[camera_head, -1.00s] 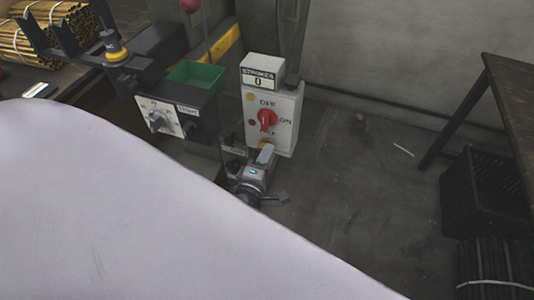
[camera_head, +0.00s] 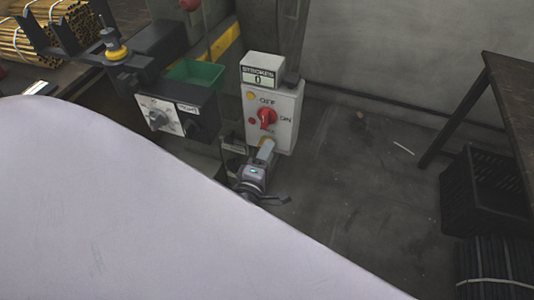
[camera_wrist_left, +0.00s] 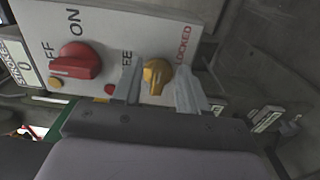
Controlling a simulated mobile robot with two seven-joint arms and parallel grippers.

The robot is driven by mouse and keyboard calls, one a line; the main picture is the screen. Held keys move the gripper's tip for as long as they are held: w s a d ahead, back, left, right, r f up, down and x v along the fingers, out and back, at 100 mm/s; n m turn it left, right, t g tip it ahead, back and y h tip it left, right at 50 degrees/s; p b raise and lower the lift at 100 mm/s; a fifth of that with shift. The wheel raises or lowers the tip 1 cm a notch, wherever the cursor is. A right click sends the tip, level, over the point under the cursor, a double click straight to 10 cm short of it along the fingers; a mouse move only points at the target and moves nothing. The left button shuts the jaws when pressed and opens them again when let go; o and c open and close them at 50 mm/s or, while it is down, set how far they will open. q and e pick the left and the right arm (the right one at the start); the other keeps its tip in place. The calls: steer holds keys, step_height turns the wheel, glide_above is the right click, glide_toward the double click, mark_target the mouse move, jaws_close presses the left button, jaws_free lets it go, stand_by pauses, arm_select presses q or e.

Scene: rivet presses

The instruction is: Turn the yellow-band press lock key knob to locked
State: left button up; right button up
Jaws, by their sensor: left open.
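The yellow lock key knob (camera_wrist_left: 156,76) is on the lower part of the white control box (camera_head: 283,131), below a red switch knob (camera_head: 267,118). In the left wrist view it sits between a partly hidden label ending in "EE" and the "LOCKED" label. Its exact pointing direction is hard to tell. My left gripper (camera_wrist_left: 158,72) is open, with one finger on each side of the yellow knob; contact is not clear. In the head view the left gripper (camera_head: 265,152) is at the box's lower edge and largely covers the yellow knob. My right gripper is not in view.
The red switch knob (camera_wrist_left: 74,62) is close beside the left finger. A dark box with a dial (camera_head: 158,117) and a green bin (camera_head: 196,75) stand left of the control box.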

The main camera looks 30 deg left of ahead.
arm_select(q)
steer(key=v, duration=0.7)
steer(key=shift+p, duration=0.3)
steer(key=s+d+m+g+h, duration=0.7)
steer(key=s+m, duration=0.3)
steer(key=m, duration=1.3)
step_height(320, 180, up, 9)
steer(key=s+a+p, duration=0.1)
steer(key=p, duration=1.1)
